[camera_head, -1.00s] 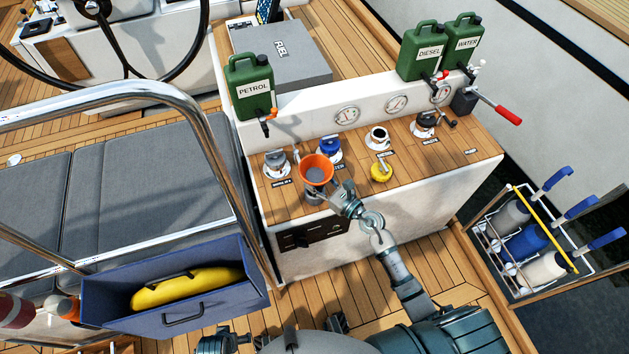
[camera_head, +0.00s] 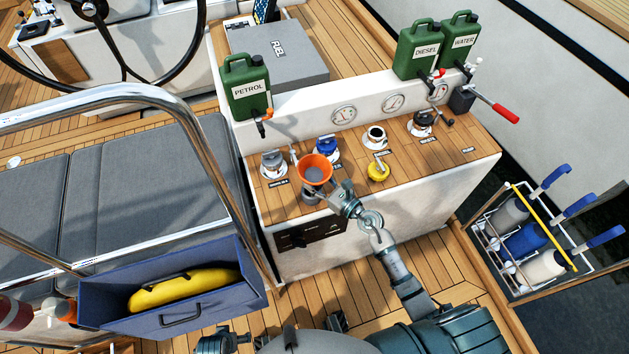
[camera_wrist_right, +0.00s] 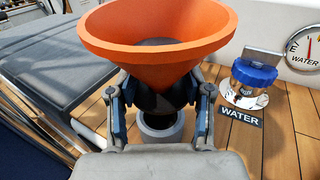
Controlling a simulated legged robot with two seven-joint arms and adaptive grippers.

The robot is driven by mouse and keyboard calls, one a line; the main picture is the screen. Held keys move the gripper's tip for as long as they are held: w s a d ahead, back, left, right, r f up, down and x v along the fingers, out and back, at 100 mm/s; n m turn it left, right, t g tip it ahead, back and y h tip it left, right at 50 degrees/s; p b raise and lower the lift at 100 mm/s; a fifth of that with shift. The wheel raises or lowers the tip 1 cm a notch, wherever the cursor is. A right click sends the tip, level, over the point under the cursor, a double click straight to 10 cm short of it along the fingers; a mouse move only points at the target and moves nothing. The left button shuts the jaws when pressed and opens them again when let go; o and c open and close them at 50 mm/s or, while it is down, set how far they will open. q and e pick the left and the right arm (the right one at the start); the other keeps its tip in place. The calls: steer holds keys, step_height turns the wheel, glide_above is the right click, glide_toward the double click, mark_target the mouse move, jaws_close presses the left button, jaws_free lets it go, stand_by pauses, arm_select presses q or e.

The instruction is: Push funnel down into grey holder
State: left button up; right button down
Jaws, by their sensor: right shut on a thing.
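The orange funnel (camera_head: 316,167) is above the near edge of the wooden counter, upright with its wide mouth up. My right gripper (camera_head: 332,193) is shut on the funnel's dark lower part. In the right wrist view the funnel (camera_wrist_right: 157,45) fills the top middle, with the gripper fingers (camera_wrist_right: 160,105) on both sides of its dark neck. The grey holder (camera_wrist_right: 160,132) is a round ring directly below the neck; it also shows in the head view (camera_head: 311,197). How far the spout sits inside it is hard to tell. My left gripper (camera_head: 222,343) shows only partly at the bottom edge.
A blue cap (camera_wrist_right: 253,77) with a WATER label (camera_wrist_right: 240,117) is right of the funnel. On the counter (camera_head: 440,150) are also a grey cap (camera_head: 273,163), an open filler (camera_head: 376,138) and a yellow cap (camera_head: 378,170). A petrol can (camera_head: 246,88) stands behind on the ledge.

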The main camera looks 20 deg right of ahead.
steer(key=shift+d+r, duration=0.15)
steer(key=shift+r, duration=0.2)
steer(key=shift+r+p, duration=0.1)
steer(key=shift+p, duration=0.25)
steer(key=shift+a, duration=0.45)
steer(key=shift+d, duration=0.4)
steer(key=shift+a, duration=0.2)
steer(key=c, duration=0.7)
jaws_free()
steer(key=shift+c, duration=0.2)
